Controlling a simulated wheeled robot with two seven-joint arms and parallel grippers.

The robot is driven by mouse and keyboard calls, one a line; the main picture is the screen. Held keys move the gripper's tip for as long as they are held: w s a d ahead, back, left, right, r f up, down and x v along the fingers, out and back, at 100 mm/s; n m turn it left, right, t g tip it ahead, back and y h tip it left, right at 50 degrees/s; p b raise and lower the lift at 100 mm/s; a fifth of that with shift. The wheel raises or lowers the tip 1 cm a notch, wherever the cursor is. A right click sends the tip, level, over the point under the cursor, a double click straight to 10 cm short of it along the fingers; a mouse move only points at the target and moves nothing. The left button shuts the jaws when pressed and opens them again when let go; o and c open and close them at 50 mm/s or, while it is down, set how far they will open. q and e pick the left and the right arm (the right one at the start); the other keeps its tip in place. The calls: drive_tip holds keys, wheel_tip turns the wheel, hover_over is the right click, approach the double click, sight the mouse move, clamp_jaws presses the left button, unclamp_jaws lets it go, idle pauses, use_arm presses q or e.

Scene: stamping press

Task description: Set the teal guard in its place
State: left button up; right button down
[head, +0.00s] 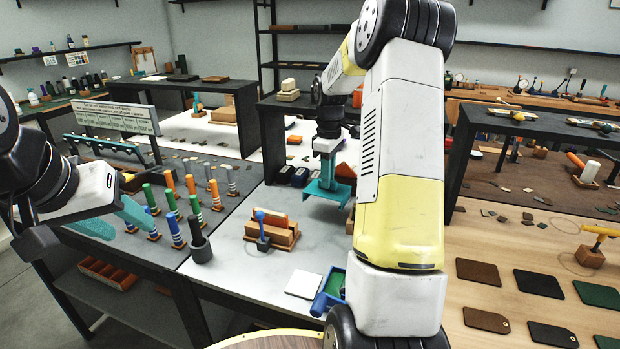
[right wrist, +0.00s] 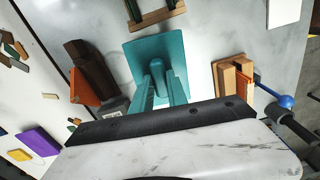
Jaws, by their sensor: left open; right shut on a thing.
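The teal guard (head: 322,193) is a flat plate with a raised grip on it. It hangs from my right gripper (head: 327,170) over the pale worktop in the head view. In the right wrist view, the teal guard (right wrist: 150,52) shows its broad face, and the teal fingers of my right gripper (right wrist: 164,88) are shut on its grip. Whether the plate touches anything below cannot be told. My left gripper (head: 115,222) is open and empty at the far left, its teal fingers spread beside the rack of upright handled tools. I cannot make out the guard's place for certain.
A wooden stand with an orange block (head: 279,225) and a blue-handled tool (head: 262,226) stands in front of the guard. It also shows in the right wrist view (right wrist: 225,90). A white tile (head: 303,284) and a blue tray (head: 325,299) lie nearer. A brown-and-orange object (right wrist: 92,68) is beside the guard.

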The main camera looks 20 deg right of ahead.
drive_tip(key=shift+r, duration=1.55)
drive_tip(key=shift+r, duration=0.1)
drive_tip(key=shift+r, duration=0.5)
